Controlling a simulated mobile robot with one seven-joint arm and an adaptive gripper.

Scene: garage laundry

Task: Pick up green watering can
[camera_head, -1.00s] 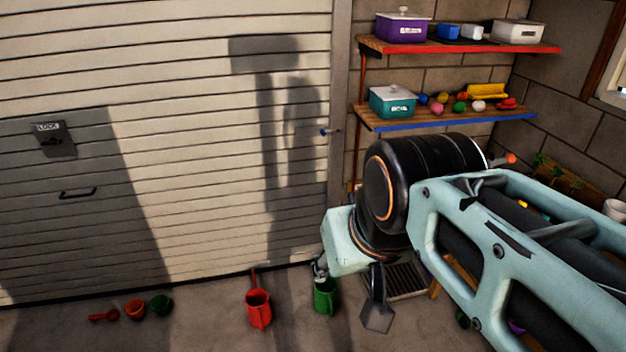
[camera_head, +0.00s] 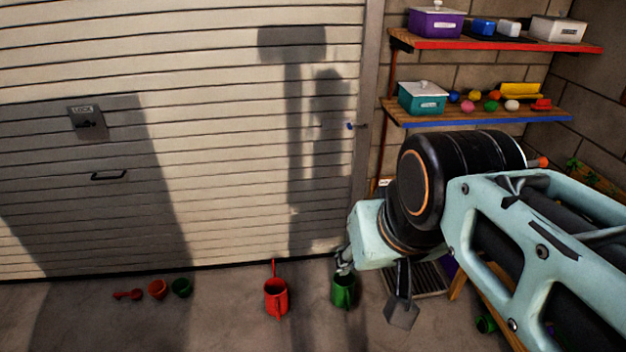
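The green watering can (camera_head: 343,293) stands on the floor near the foot of the shutter door. A metal finger of my gripper (camera_head: 373,287) overlaps the can's top edge in the picture. The other finger, with a broad grey tip, hangs to the right of the can. The fingers are spread apart, and I see nothing held between them. I cannot tell whether the left finger touches the can or is in front of it. Part of the can's rim is hidden.
A red watering can (camera_head: 276,299) stands left of the green one. Further left on the floor are a red scoop (camera_head: 128,295), an orange pot (camera_head: 158,289) and a small green pot (camera_head: 181,287). Shelves (camera_head: 480,115) with boxes are on the right. The front floor is clear.

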